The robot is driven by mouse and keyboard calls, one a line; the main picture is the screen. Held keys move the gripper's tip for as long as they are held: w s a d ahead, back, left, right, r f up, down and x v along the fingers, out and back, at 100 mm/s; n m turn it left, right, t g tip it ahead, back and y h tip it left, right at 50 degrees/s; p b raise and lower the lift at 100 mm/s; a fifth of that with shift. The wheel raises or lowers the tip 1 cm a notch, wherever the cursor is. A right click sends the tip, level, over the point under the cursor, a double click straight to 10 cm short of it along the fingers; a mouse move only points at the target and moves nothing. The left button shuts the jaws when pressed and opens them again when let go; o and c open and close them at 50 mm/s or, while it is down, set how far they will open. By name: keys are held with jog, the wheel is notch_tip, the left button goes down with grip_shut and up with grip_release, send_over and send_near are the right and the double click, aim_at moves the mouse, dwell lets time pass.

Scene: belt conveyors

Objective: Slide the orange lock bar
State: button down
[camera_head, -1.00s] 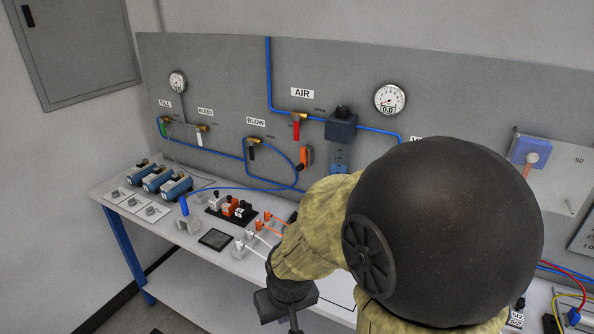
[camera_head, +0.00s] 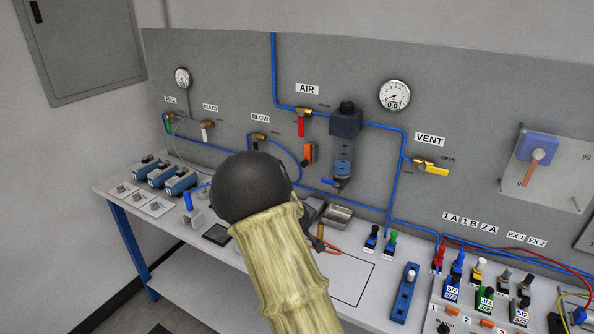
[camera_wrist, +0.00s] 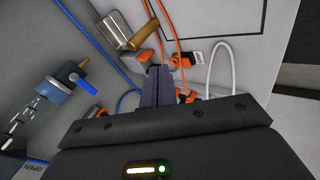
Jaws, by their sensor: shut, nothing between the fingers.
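An orange bar-shaped part (camera_head: 309,153) with a dark piece beside it is mounted on the grey back panel, left of the air filter unit. It looks like the lock bar. In the wrist view, an orange part (camera_wrist: 97,112) at the panel, partly hidden by my gripper body, seems to be the same one. My gripper (camera_wrist: 160,72) is shut and empty, its dark fingers together. They point towards the bench near orange fittings and are apart from the panel part. In the head view, my arm hides most of my gripper.
The air filter unit (camera_head: 344,145) sticks out from the panel. A metal tray (camera_head: 337,217) is on the bench, with orange cables nearby. A yellow VENT handle (camera_head: 431,169) is to the right. A blue rocker block (camera_head: 404,292) and several coloured plugs stand at the right front.

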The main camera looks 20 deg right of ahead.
aim_at(306, 156)
jog(key=w+r+n+t+h, duration=0.2)
jog(key=w+n, duration=0.3)
jog(key=w, duration=0.4)
jog(key=w+r+n+t+h, duration=0.2)
jog(key=w+n, duration=0.4)
jog(key=w, duration=0.3)
jog(key=shift+d+r+n+t+b, duration=0.2)
jog(key=shift+r+n+t+b, duration=0.15)
jog(key=shift+r+t, duration=0.65)
jog(key=shift+w+f+t, duration=0.15)
jog(key=shift+t, duration=0.15)
jog(key=w+d+p, duration=0.5)
jog(key=d, duration=0.2)
jog(key=shift+d, duration=0.25)
jog(key=shift+w, duration=0.15)
jog(key=shift+r, duration=0.25)
